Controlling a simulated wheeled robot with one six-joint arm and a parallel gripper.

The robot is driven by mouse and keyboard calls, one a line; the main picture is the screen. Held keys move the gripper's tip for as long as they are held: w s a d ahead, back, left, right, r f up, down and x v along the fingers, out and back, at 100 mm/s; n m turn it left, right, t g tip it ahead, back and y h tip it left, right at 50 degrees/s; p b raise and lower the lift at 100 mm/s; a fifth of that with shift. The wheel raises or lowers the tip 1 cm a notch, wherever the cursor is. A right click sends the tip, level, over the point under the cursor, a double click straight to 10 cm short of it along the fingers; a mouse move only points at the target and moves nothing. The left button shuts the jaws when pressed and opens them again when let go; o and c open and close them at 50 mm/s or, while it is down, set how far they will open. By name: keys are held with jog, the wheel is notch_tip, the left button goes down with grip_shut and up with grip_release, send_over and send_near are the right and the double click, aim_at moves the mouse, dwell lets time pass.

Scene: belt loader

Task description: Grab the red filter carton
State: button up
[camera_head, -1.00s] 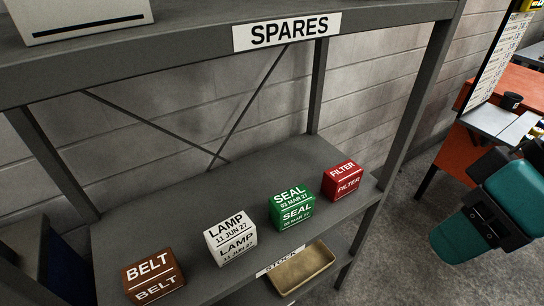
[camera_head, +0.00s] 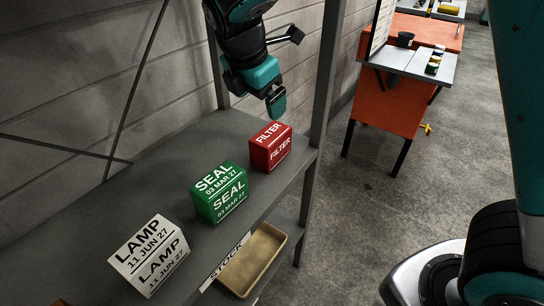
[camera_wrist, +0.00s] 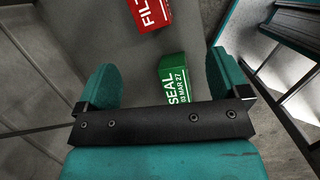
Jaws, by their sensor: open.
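The red filter carton (camera_head: 270,147) stands on the grey shelf near its right end. In the wrist view the red carton (camera_wrist: 151,13) shows at the top edge, partly cut off, beyond and between my fingers. My gripper (camera_head: 277,99) is above and just behind the carton in the head view, not touching it as far as I can see.
The green seal carton (camera_head: 219,192) stands left of the red one; it also shows in the wrist view (camera_wrist: 173,83). The white lamp carton (camera_head: 149,255) is further left. A shelf post (camera_head: 321,110) rises at the right. A tan tray (camera_head: 254,262) lies below. An orange bench (camera_head: 388,110) stands beyond.

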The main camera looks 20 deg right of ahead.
jog(key=w+n+h, duration=0.1)
jog(key=w+n, duration=0.1)
jog(key=b, duration=0.1)
send_near(269, 135)
jog(key=x, duration=0.7)
jog(key=shift+s, duration=0.25)
jog(key=shift+w+x, duration=0.15)
jog(key=shift+x, duration=1.25)
jog(key=shift+w+x, duration=0.2)
jog(key=shift+x, duration=1.15)
jog(key=shift+f, duration=0.15)
jog(key=c, duration=1.2)
